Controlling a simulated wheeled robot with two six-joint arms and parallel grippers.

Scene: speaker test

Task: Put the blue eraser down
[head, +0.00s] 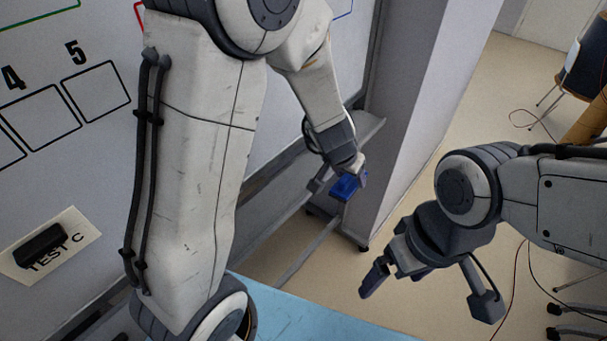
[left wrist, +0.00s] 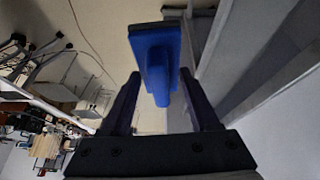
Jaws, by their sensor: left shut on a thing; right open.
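The blue eraser (head: 346,188) is in my left gripper (head: 340,178), near the lower edge of the whiteboard in the head view. In the left wrist view the blue eraser (left wrist: 155,50) sits between the two dark fingers of my left gripper (left wrist: 164,95), with its broad blue face towards the top. Whether the eraser touches anything below it cannot be told. My right gripper (head: 388,277) is open and empty, to the lower right of the eraser, above the floor.
The whiteboard (head: 90,150) fills the left, with a grey ledge (head: 262,205) along its lower edge. A card reading TEST C (head: 85,232) with a black block (head: 40,245) is on the board. A blue surface (head: 300,322) lies below. A chair (head: 583,60) stands far right.

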